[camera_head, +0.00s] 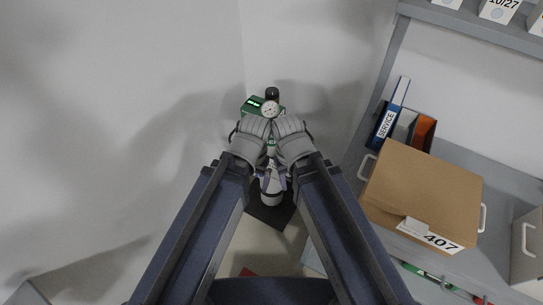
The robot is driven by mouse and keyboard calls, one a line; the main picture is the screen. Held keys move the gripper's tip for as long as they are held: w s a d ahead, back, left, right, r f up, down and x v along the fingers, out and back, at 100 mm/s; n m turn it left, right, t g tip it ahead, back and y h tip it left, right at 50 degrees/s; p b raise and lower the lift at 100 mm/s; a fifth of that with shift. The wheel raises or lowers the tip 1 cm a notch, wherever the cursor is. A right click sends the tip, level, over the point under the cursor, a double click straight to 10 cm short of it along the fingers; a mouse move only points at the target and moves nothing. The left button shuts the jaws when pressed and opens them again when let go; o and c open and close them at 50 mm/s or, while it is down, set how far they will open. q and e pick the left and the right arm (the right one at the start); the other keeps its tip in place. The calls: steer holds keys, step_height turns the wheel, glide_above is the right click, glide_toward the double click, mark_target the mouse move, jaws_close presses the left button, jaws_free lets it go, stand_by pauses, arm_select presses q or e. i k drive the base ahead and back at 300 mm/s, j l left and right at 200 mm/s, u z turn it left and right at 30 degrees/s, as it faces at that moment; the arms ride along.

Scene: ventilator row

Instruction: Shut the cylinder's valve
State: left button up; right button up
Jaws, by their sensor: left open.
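The cylinder (271,197) stands upright, pale, straight ahead between my two wrists, on a dark base. A regulator with a round white gauge (270,109) and a black knob (272,93) shows just beyond it. A small green part (271,143) shows at its top between the wrists; I cannot tell whether this is the valve. My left gripper (263,172) is open beside the upper part of the cylinder, on its left. My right gripper (282,173) is close on the right side; its jaws are too small and covered to read. Whether either touches the cylinder is unclear.
A green box (252,106) is behind the regulator, near the wall corner. To the right, a grey bench (483,177) bears a brown-topped box (424,194) labelled 407, and a blue SERVICE binder (390,115). A shelf (482,27) is above. Plain wall fills the left.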

mark_target(270, 93)
steer(key=i+j+z, duration=0.15)
steer(key=z, duration=0.15)
steer(key=i+j+z, duration=0.1)
steer(key=j+z, duration=0.55)
steer(key=i+j, duration=0.05)
